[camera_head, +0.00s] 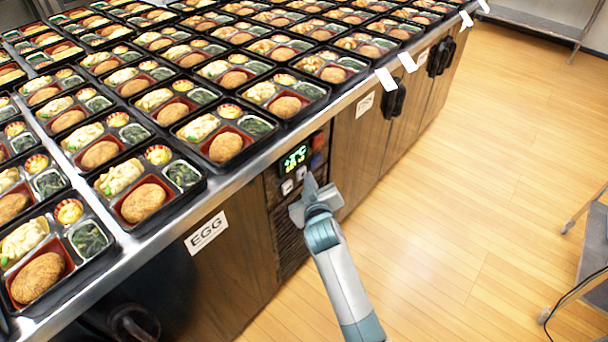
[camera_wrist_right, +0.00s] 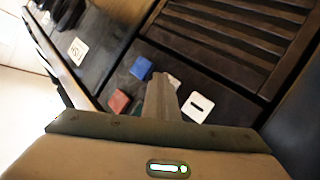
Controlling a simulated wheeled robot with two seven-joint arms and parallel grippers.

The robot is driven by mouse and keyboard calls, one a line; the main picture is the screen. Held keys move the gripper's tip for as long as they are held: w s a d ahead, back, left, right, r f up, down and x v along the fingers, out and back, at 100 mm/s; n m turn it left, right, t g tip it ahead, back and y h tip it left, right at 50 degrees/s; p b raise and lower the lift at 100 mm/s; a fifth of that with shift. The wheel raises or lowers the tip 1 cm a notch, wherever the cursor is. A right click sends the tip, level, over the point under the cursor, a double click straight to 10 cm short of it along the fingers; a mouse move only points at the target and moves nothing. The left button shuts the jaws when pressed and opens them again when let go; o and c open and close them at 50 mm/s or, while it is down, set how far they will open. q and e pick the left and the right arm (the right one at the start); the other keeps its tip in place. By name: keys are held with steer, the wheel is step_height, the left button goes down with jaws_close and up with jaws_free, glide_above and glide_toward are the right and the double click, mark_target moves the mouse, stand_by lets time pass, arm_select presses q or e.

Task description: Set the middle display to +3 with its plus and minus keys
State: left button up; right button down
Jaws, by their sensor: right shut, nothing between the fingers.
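The display (camera_head: 294,158) is a small black panel with green lit characters on the counter front; its digits are too small to read for certain. Below it are two white keys. The left one (camera_head: 287,187) shows in the right wrist view as the minus key (camera_wrist_right: 197,107), in plain sight. The other white key (camera_wrist_right: 174,82) is mostly hidden behind my finger. My right gripper (camera_head: 310,184) is shut and empty, its tip (camera_wrist_right: 160,82) close in front of the keys. I cannot tell whether it touches one. My left gripper is not in view.
A blue button (camera_wrist_right: 141,68) and a red button (camera_wrist_right: 119,101) sit beside the white keys. A slatted vent (camera_wrist_right: 235,40) is below the panel. Bento trays (camera_head: 205,190) fill the counter top. Black door handles (camera_head: 394,98) stick out farther along. The wooden floor (camera_head: 470,170) is clear.

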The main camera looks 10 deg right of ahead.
steer(key=shift+s+d, duration=0.1)
steer(key=shift+s+d+p, duration=0.4)
steer(key=shift+s+p, duration=0.15)
steer(key=shift+p, duration=0.05)
steer(key=shift+s+d, duration=0.1)
steer(key=s+d+p, duration=0.1)
steer(key=s, duration=0.1)
steer(key=s+d+p, duration=0.1)
steer(key=d+p, duration=0.1)
steer(key=shift+s, duration=0.4)
stand_by(1.0)
